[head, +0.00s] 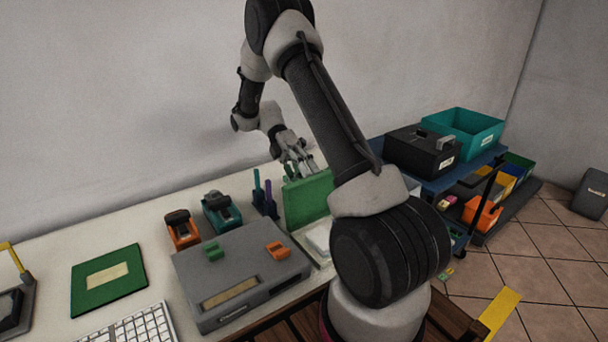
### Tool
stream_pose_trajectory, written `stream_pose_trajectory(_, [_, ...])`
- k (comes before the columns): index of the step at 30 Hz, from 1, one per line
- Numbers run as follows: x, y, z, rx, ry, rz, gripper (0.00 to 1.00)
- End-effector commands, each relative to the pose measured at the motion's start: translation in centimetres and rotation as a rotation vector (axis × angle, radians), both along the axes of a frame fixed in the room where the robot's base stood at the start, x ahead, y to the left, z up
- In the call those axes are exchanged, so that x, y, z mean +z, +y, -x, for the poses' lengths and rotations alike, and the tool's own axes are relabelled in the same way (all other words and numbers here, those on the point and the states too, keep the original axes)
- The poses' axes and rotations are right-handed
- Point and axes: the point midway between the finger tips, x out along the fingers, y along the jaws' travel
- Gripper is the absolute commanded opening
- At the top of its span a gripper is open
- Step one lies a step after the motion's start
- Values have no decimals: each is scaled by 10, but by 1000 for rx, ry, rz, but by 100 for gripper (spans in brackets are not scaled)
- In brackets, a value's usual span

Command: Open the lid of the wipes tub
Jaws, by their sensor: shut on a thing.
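The wipes tub (304,243) stands on the table right of the grey device, partly hidden behind my arm. Its green lid (305,203) stands raised, roughly upright, at the back of the tub. A white surface (318,240) shows in front of the lid, at the tub's opening. My gripper (304,172) is at the lid's top edge and is shut on it. The exact contact between the fingers and the lid is too small to make out.
A grey device (240,265) with green and orange parts stands left of the tub. Several bins (465,132) stand at right.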

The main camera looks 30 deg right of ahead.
Motion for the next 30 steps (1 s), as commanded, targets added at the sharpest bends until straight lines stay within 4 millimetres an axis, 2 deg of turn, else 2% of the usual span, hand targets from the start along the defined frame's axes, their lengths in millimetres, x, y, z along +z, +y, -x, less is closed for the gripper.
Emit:
stream_pose_trajectory(8, [-4, 1, -1, -4, -1, -3, 38])
stream_pose_trajectory(14, [-6, 2, -16, -3, -3, -3, 29])
stream_pose_trajectory(30, [-9, 2, -59, 0, -7, -1, 29])
